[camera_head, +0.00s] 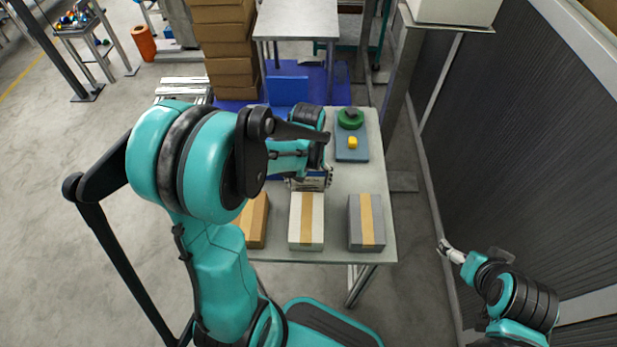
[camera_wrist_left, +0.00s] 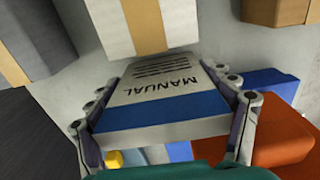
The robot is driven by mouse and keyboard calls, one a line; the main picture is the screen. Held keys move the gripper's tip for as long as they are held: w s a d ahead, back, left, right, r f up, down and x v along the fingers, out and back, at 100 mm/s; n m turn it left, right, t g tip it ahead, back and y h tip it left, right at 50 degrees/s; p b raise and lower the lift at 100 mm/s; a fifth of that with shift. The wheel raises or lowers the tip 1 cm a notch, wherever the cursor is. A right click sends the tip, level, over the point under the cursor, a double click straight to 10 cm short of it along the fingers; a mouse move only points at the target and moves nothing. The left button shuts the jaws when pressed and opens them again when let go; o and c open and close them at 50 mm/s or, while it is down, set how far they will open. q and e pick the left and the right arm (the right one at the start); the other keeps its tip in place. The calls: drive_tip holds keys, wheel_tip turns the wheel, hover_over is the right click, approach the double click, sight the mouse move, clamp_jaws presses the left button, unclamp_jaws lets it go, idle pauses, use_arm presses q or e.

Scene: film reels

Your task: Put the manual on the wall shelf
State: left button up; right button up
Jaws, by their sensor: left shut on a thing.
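The manual (camera_wrist_left: 165,85) is a white booklet with a blue band and dark print, seen in the left wrist view. My left gripper (camera_wrist_left: 168,118) is shut on it, with fingers along both of its side edges. In the head view my left gripper (camera_head: 312,181) is over the table behind the white box, and my own arm hides most of the manual. My right gripper (camera_head: 449,251) is off the table's right side, too small to tell open or shut. I cannot clearly identify the wall shelf; a raised surface (camera_head: 462,29) at top right bears a white box.
The table (camera_head: 340,185) bears a brown box (camera_head: 256,222), a white box (camera_head: 305,215) and a grey box (camera_head: 354,222), each with a tan band. A dark ribbed wall (camera_head: 520,130) stands right.

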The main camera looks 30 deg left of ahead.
use_arm(q)
drive_tip(key=shift+w+a+f, duration=0.1)
drive_tip(key=shift+f, duration=0.15)
drive_tip(key=o, duration=1.6)
